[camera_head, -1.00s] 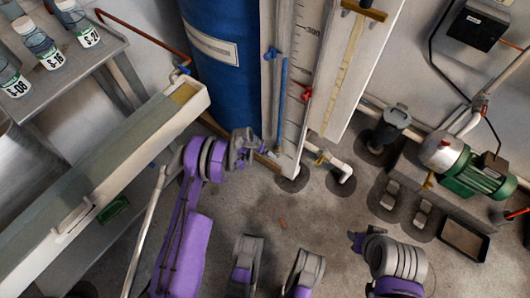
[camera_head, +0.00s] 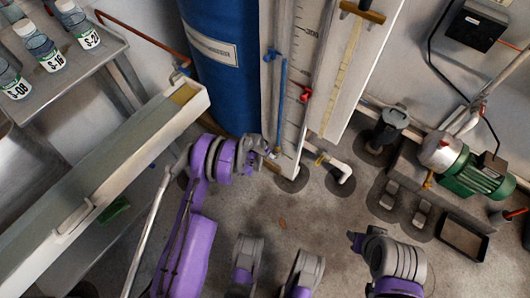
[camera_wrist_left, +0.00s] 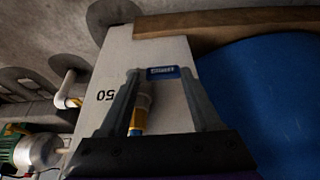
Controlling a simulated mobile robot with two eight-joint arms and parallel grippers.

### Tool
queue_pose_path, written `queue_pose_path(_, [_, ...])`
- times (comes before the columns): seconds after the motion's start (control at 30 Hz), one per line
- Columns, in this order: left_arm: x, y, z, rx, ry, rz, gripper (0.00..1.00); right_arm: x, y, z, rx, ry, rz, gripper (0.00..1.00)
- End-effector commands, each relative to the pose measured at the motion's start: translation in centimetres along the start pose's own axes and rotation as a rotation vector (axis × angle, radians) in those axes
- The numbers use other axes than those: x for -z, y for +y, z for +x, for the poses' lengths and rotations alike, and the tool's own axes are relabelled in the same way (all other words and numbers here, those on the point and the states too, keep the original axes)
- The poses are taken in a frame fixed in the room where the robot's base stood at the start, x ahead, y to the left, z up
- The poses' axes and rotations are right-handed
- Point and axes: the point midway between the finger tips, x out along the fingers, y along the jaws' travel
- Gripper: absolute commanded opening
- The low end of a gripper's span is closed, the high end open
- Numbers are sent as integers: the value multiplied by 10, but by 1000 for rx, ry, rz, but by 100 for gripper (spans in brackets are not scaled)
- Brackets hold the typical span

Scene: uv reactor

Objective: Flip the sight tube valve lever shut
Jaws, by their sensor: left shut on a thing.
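The sight tube (camera_head: 282,100) holds blue liquid and stands upright against a white graduated board (camera_head: 300,70). A blue valve handle (camera_head: 272,54) sits at its top. My left gripper (camera_head: 272,155) is at the foot of the tube. A white and brass fitting (camera_wrist_left: 139,115) shows between the fingers. The lever is mostly hidden in the head view. My right gripper (camera_head: 357,241) is low at right, away from the tube; its jaws are unclear.
A blue drum (camera_head: 222,70) stands left of the board. A long trough (camera_head: 110,170) slopes along the left. The floor in front is mostly clear.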

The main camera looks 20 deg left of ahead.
Motion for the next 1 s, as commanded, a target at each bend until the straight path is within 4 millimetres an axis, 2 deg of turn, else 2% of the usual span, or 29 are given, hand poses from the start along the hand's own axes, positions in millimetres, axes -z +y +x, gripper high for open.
queue_pose_path(0.23, [0,0,0,1,-1,3,9,0,0,0,0,0,0,42])
queue_pose_path(0.27, [0,0,0,1,-1,3,70,0,0,0,0,0,0,42])
queue_pose_path(0.4, [0,0,0,0,0,2,94,0,0,0,0,0,0,42])
queue_pose_path(0.77, [0,0,-5,0,0,0,94,0,0,-1,0,0,0,42])
queue_pose_path(0.87, [0,0,-18,0,0,0,94,1,0,-4,0,0,0,42])
queue_pose_path(1.0, [0,0,-47,0,0,-1,94,2,0,-11,0,0,0,42])
